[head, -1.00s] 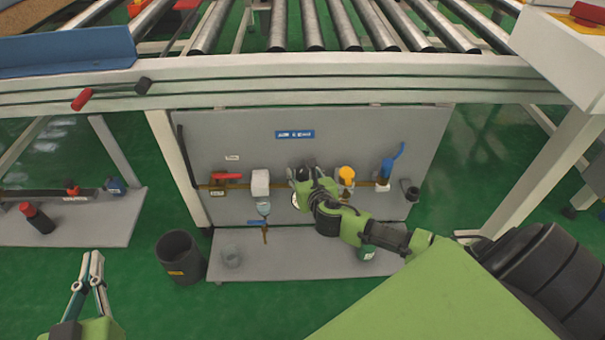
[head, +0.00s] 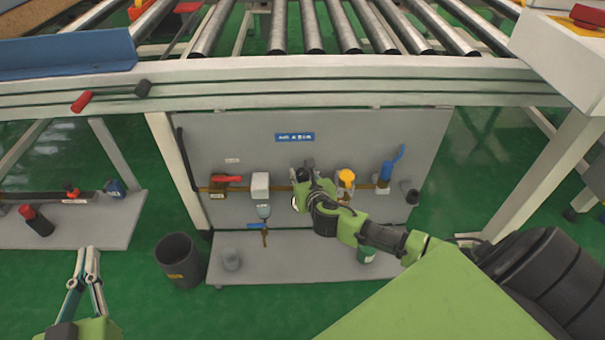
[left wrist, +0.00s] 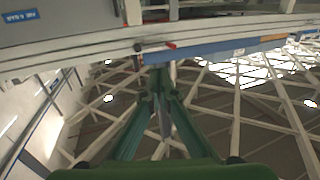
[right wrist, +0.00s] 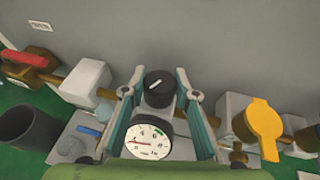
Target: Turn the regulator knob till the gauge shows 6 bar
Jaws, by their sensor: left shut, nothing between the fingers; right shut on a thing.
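The regulator knob (right wrist: 158,88) is black with a white pointer line tilted up to the right. It sits on the grey panel (head: 365,130). My right gripper (head: 304,172) is at the knob, with one finger on each side of it; in the right wrist view the gripper (right wrist: 156,82) is closed on it. The round white gauge (right wrist: 148,140) is just below the knob. Its red needle points left; the numbers are too small to read surely. A green mark lies at its upper right. My left gripper (head: 88,250) is shut and empty, away from the panel.
A yellow handle (right wrist: 262,128) is to the right of the knob and a white block (right wrist: 87,82) to the left. A red lever (head: 228,179) and a blue lever (head: 387,170) are further out. A dark bin (head: 178,258) stands left of the lower shelf (head: 300,268).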

